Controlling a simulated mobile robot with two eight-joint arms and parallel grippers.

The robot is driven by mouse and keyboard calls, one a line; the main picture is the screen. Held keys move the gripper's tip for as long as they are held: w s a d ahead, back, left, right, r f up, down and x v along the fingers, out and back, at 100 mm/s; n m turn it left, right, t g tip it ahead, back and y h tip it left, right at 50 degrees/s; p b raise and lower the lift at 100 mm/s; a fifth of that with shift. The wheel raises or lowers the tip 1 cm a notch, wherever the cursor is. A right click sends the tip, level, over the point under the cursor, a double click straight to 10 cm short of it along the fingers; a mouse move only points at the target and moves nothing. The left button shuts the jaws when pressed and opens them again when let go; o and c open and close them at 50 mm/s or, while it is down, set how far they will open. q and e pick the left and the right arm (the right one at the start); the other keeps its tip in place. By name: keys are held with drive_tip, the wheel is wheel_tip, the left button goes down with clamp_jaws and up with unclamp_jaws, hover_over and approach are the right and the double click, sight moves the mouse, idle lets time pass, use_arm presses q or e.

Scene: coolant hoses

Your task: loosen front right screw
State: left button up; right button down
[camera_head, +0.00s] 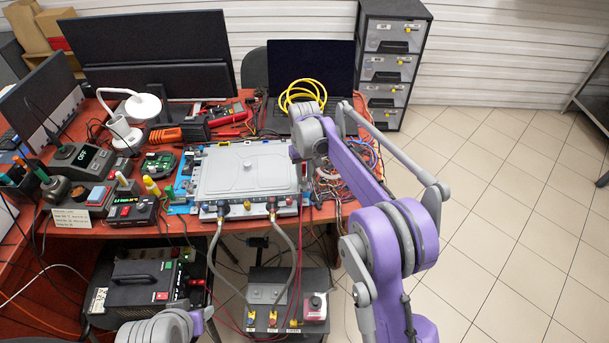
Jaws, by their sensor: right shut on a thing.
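A flat grey device with a lid (245,172) lies on a blue mat (180,209) near the table's front edge. Two hoses (284,240) hang from the connectors on its front side.
Left of the device stand a white lamp (143,107), a soldering station (81,160) and several small tools. A laptop (311,75) with a coiled yellow cable (303,94) stands behind. Loose wires (345,182) lie to the right. The floor (500,190) at right is clear.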

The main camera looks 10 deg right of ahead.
sight(305, 178)
drive_tip(key=shift+n, duration=0.5)
drive_tip(key=c, duration=1)
unclamp_jaws()
wheel_tip(305, 178, up, 11)
drive_tip(key=shift+p, duration=0.35)
